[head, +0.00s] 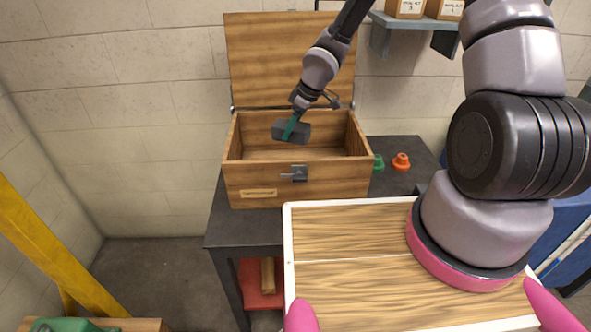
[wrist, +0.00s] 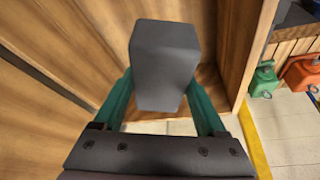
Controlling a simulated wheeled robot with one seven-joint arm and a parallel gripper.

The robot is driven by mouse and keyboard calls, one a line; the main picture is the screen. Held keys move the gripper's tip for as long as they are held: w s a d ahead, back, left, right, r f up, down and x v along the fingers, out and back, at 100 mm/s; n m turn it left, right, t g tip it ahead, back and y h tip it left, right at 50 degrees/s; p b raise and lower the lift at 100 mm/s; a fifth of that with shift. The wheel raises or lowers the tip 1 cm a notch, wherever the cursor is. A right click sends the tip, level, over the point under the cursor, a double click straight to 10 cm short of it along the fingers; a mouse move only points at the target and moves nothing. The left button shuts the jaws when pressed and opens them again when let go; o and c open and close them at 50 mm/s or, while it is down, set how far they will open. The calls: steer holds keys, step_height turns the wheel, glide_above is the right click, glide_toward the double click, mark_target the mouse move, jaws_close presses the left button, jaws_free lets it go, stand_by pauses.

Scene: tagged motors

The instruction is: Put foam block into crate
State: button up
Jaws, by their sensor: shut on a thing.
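The foam block (head: 301,133) is a dark grey block held by my gripper (head: 291,127), whose green fingers are shut on it. In the wrist view the block (wrist: 165,62) sits between the two green fingers of my gripper (wrist: 160,100). The crate (head: 262,178) is a wooden box with its hinged lid open and leaning back against the wall. My gripper and the block are over the crate's opening, in its upper part. I cannot tell exactly how far the block is below the rim. Wooden crate walls (wrist: 236,50) surround the block in the wrist view.
The crate stands on a dark table (head: 231,220). A green item (head: 378,162) and an orange item (head: 401,161) stand right of it. A shelf (head: 420,22) with small boxes hangs at the upper right. A yellow post (head: 35,240) stands at the left.

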steer(key=f, duration=1.6)
steer(key=shift+w+d+f, duration=0.15)
steer(key=shift+w+d, duration=0.05)
steer(key=shift+d, duration=0.05)
steer(key=o, duration=1.4)
steer(key=shift+f, duration=0.1)
